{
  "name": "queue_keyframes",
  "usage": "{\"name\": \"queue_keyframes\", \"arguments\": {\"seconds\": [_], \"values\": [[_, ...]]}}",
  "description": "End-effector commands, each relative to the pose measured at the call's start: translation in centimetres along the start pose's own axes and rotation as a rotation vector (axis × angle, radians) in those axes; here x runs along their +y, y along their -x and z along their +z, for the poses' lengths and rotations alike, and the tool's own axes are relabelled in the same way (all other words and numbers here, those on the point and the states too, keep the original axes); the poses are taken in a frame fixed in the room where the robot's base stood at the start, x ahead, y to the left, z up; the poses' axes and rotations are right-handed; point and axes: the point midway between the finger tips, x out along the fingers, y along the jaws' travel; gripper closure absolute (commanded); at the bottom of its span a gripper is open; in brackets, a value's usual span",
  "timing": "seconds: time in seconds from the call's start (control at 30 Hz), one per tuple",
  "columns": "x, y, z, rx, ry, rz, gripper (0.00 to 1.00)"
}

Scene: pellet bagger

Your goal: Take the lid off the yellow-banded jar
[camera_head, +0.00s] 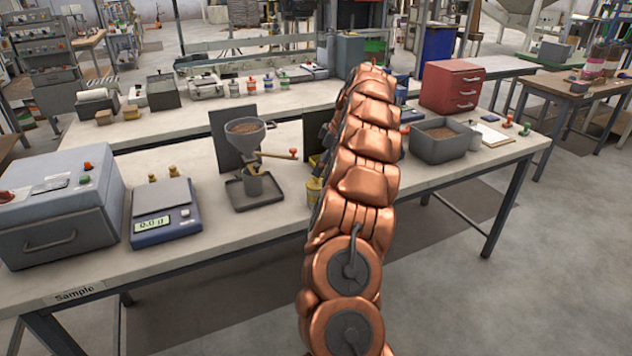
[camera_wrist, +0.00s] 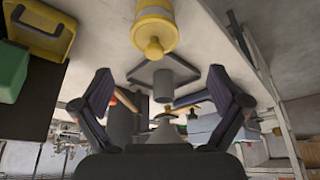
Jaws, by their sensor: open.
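The yellow-banded jar (camera_wrist: 152,7) is at the top of the wrist view, which shows the bench upside down. Its yellow lid (camera_wrist: 153,33) with a round knob is on it. In the head view only a yellow sliver of what looks like this jar (camera_head: 313,190) shows beside my arm; the rest is hidden. My gripper (camera_wrist: 160,76) has its two dark fingers spread wide with nothing between them. The jar lies beyond the fingertips, apart from them. My gripper is hidden behind my arm in the head view.
A funnel stand (camera_head: 246,130) with a grey cup (camera_head: 253,180) stands left of my arm. A scale (camera_head: 163,212) and a grey machine (camera_head: 60,215) are farther left. A grey bin (camera_head: 440,141) is to the right. A yellow bin (camera_wrist: 62,37) and green bin (camera_wrist: 10,72) are near the jar.

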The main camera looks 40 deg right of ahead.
Motion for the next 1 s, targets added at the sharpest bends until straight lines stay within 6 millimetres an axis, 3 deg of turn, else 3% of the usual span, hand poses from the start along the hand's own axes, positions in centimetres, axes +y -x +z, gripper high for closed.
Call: {"name": "queue_keyframes", "arguments": {"seconds": [0.27,0.6,0.83,1.0], "values": [[0.2,-1.5,-0.1,-0.001,0.000,0.000,0.02],[0.6,-5.7,-0.1,-0.002,-0.001,-0.005,0.02],[0.7,-6.0,0.0,-0.001,0.000,0.000,0.02],[0.7,-5.9,0.0,-0.001,0.000,0.000,0.19]]}}
